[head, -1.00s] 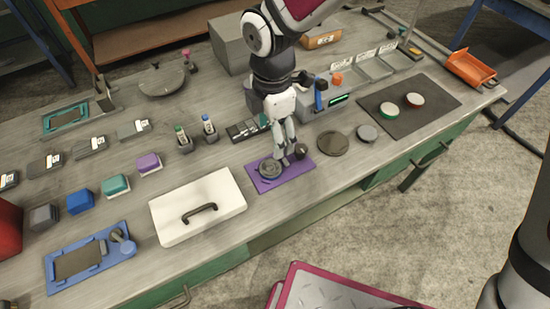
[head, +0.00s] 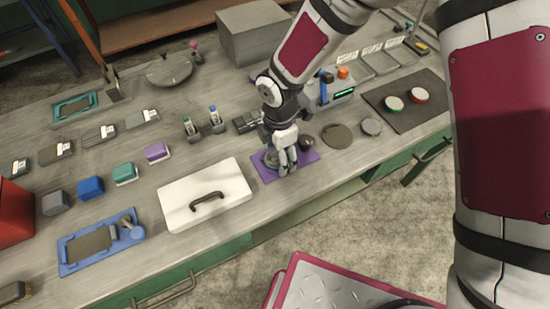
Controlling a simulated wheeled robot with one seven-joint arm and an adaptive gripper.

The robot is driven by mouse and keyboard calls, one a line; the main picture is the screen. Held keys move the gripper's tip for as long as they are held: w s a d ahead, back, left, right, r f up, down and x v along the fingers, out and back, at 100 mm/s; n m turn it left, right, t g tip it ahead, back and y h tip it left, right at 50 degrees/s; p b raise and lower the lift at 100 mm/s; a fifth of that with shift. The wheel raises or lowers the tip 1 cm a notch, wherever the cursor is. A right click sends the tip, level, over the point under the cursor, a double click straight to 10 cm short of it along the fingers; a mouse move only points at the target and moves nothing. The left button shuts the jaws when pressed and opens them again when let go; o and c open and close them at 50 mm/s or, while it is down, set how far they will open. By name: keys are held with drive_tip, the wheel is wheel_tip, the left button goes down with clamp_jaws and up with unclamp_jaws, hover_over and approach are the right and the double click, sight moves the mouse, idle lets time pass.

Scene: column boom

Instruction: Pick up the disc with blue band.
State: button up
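No blue band can be made out on any disc in the head view. A round grey-green disc-like thing (head: 270,158) lies on the purple mat (head: 308,158), partly hidden behind my gripper. My gripper (head: 287,170) points down over the purple mat, just right of that thing; I cannot tell whether they touch. Its fingers look close together, and their grip is unclear. A green-banded disc (head: 394,103) and a red-banded disc (head: 419,95), both pale on top, lie on the dark mat (head: 400,118) at the right.
A dark round knob-like thing (head: 307,142) stands at the purple mat's back edge. A flat dark round plate (head: 337,136) and a small grey disc (head: 371,127) lie to the right. A white lid with a handle (head: 180,203) lies left. A grey device (head: 335,93) stands behind.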

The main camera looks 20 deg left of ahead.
drive_tip(key=c, duration=1.5)
drive_tip(key=shift+r, duration=0.1)
